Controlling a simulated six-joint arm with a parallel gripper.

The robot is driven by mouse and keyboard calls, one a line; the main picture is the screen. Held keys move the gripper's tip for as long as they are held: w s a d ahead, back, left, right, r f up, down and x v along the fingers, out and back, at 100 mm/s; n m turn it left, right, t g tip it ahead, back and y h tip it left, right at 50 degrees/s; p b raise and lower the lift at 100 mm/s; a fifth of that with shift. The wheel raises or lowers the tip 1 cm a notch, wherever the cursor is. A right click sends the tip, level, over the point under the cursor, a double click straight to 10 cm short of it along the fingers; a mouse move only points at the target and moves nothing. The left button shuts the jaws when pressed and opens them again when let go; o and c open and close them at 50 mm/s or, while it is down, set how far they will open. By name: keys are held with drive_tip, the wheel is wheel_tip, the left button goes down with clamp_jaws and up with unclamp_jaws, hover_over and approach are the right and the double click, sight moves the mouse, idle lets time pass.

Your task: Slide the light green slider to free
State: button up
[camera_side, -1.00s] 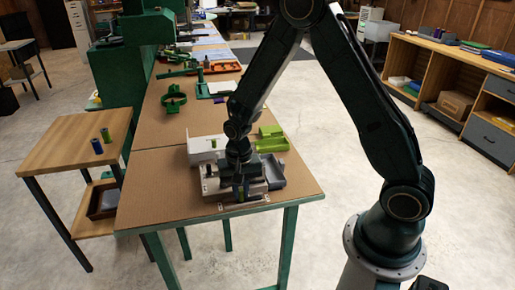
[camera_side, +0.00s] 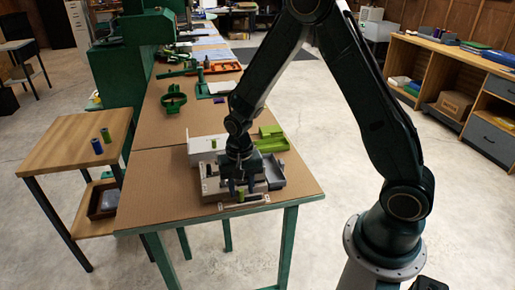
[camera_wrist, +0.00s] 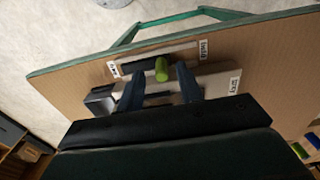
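The light green slider (camera_wrist: 162,69) is a short rounded knob on a pale track (camera_wrist: 184,53) near the table's front edge. In the side view the slider (camera_side: 241,196) sits at about the middle of the track. Small printed labels stand at the track's ends, too small to read surely. My gripper (camera_wrist: 161,70) points down at the track. Its two dark fingers stand on either side of the slider, with a gap on each side. The fingers are open and hold nothing. In the side view my gripper (camera_side: 240,184) is just above and behind the slider.
A second labelled pale strip (camera_wrist: 220,84) lies behind the track, partly hidden by my fingers. Cardboard to the left is clear.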

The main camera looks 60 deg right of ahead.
sight(242, 189)
drive_tip(key=shift+r, duration=2.4)
drive_tip(key=shift+r, duration=1.95)
drive_tip(key=shift+r, duration=0.15)
drive_tip(key=s+a+r+n+t, duration=0.1)
drive_tip(key=s+r+n+t, duration=0.4)
drive_tip(key=s+r, duration=1.2)
drive_tip(key=s+n, duration=0.3)
drive_tip(key=n, duration=0.1)
drive_tip(key=shift+a+t, duration=0.25)
drive_tip(key=shift+t, duration=0.05)
